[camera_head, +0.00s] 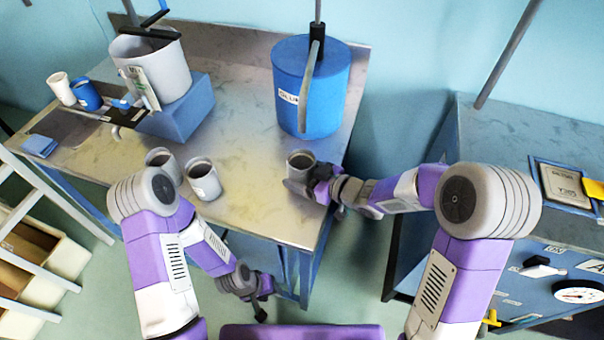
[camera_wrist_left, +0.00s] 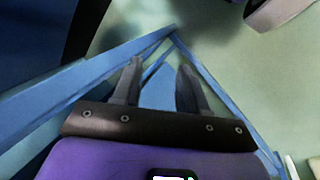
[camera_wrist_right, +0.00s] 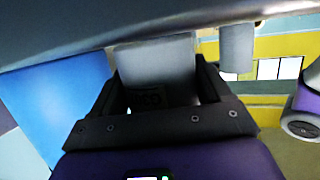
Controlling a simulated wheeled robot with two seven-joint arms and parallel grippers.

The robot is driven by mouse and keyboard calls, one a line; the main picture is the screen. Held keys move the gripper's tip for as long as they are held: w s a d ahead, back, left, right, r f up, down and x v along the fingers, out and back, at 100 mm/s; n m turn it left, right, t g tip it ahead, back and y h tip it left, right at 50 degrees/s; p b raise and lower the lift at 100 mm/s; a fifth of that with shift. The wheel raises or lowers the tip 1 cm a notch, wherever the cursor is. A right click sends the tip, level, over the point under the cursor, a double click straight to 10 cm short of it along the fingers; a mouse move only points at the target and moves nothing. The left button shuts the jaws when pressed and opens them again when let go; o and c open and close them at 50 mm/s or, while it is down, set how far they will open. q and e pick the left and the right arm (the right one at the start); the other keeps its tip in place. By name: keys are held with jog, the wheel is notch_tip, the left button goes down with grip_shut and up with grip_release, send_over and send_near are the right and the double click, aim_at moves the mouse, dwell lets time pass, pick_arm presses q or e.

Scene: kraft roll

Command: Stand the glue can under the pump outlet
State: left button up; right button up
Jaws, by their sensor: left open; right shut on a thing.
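The glue can is a small grey can (camera_head: 301,160) near the front right of the steel-topped bench. My right gripper (camera_head: 305,184) is shut on it; the can also shows between the fingers in the right wrist view (camera_wrist_right: 155,62). The blue drum (camera_head: 292,112) labelled GLUE stands just behind it. The grey pump outlet pipe (camera_head: 310,82) runs down the drum's front, its lower end just above and behind the can. I cannot tell if the can touches the bench. My left gripper (camera_head: 260,299) is open and empty, low before the bench; its fingers show in the left wrist view (camera_wrist_left: 160,72).
Two similar grey cans (camera_head: 204,180) (camera_head: 162,160) stand left on the bench. A large grey bucket (camera_head: 150,68) sits on a blue block (camera_head: 182,112). A white cup (camera_head: 60,88) and blue cup (camera_head: 86,95) stand further left. The bench middle is clear.

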jog(key=o, duration=1)
jog(key=shift+f, duration=0.1)
jog(key=shift+o, duration=0.2)
jog(key=shift+r, duration=0.2)
jog(key=p+v, duration=0.3)
jog(key=v, duration=0.9)
jog(key=shift+p, duration=0.3)
